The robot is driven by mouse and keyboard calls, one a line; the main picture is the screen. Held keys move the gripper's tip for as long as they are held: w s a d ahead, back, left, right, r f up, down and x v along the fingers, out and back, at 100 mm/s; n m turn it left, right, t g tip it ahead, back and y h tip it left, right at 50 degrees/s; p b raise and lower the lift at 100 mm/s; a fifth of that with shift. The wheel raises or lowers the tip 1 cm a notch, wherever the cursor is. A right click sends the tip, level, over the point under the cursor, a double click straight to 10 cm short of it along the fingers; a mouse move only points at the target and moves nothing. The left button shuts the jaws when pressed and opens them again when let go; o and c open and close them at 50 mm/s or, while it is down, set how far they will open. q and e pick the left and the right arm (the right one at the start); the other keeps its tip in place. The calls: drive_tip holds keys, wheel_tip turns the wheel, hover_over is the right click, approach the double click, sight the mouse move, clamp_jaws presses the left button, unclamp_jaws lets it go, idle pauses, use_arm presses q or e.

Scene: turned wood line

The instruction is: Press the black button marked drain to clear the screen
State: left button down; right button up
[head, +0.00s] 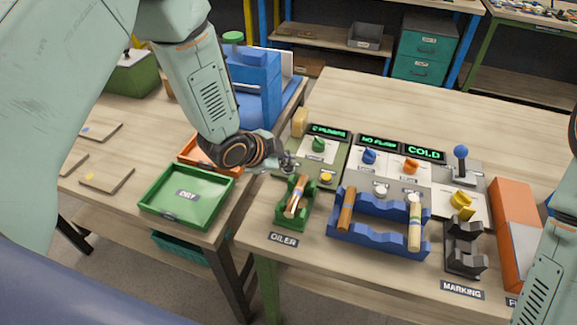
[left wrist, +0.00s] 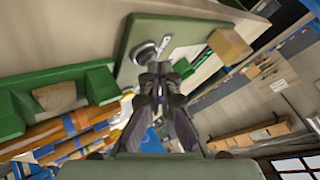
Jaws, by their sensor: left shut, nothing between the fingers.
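The oiler's green panel (head: 333,166) stands at the left of the table, with a lit screen (head: 329,131) showing green letters. My left gripper (head: 288,163) is shut and empty, low over the panel's left edge. In the left wrist view, a round dark button (left wrist: 143,52) sits on the panel beside a small white label too blurred to read. The left gripper's closed tips (left wrist: 160,71) are right by this button; I cannot tell whether they touch it. In the head view the gripper hides the button. My right gripper is out of view.
A green knob (head: 318,144) and a yellow button (head: 326,177) are close by on the panel. A green cradle (head: 291,216) holding turned wood stands in front. A blue rack (head: 376,231) is to the right, a green tray (head: 160,208) to the left.

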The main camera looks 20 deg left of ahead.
sight(286, 169)
use_arm(q)
drive_tip(key=shift+f, duration=0.3)
drive_tip(key=shift+r, duration=0.15)
idle(0.5)
drive_tip(key=shift+s+r+p, duration=0.1)
drive_tip(key=shift+r+p, duration=0.45)
drive_tip(key=shift+r, duration=0.15)
wheel_tip(286, 169, up, 5)
drive_tip(key=p, duration=0.4)
drive_tip(key=shift+r, duration=0.1)
idle(0.6)
